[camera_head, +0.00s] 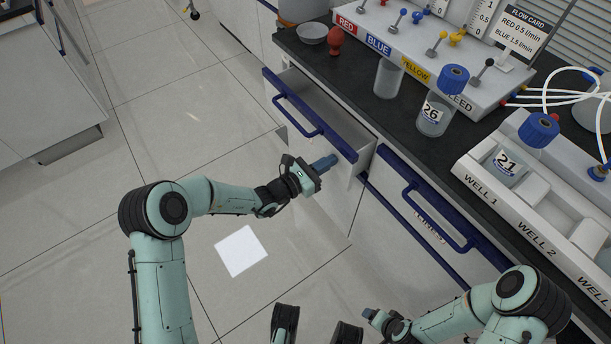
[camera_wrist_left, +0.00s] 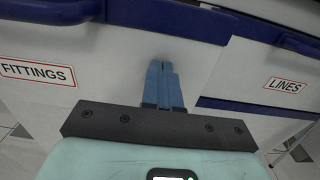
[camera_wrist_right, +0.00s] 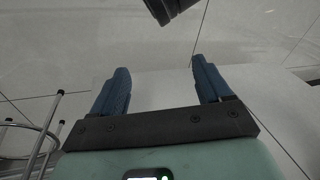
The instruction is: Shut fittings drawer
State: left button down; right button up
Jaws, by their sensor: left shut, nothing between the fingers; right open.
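The fittings drawer (camera_head: 345,172) stands pulled out from the bench, with a blue top edge and blue handle (camera_head: 300,117). Its white front with the FITTINGS label (camera_wrist_left: 38,72) shows in the left wrist view. My left gripper (camera_head: 326,162) is shut and empty, its blue fingers (camera_wrist_left: 163,82) pointing at the drawer front, right of the label. I cannot tell whether the fingertips touch it. My right gripper (camera_head: 370,314) is low at the bottom of the head view; its fingers (camera_wrist_right: 158,88) are apart and empty, above the floor.
The LINES drawer (camera_wrist_left: 286,84) is beside it on the right, apparently closed, with its own blue handle (camera_head: 437,218). On the black worktop (camera_head: 335,72) are a red bulb (camera_head: 335,41), a bowl (camera_head: 312,34) and a blue-capped jar (camera_head: 436,112).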

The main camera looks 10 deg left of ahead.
pick_arm(q)
jog(key=x, duration=0.4)
jog(key=shift+f+b, duration=0.15)
jog(key=shift+b, duration=0.25)
jog(key=x, duration=0.2)
jog(key=shift+w+d+b, duration=0.15)
jog(key=shift+d+b, duration=0.05)
jog(key=shift+b, duration=0.15)
jog(key=shift+w+d, duration=0.4)
jog(key=shift+w, duration=0.15)
jog(key=shift+r, duration=0.3)
pick_arm(e)
jog(key=f, duration=0.1)
jog(key=s+f, duration=0.1)
jog(key=d+f, duration=0.1)
jog(key=shift+s+f+g, duration=0.2)
jog(key=shift+s+g, duration=0.1)
pick_arm(q)
jog(key=shift+d+r, duration=0.1)
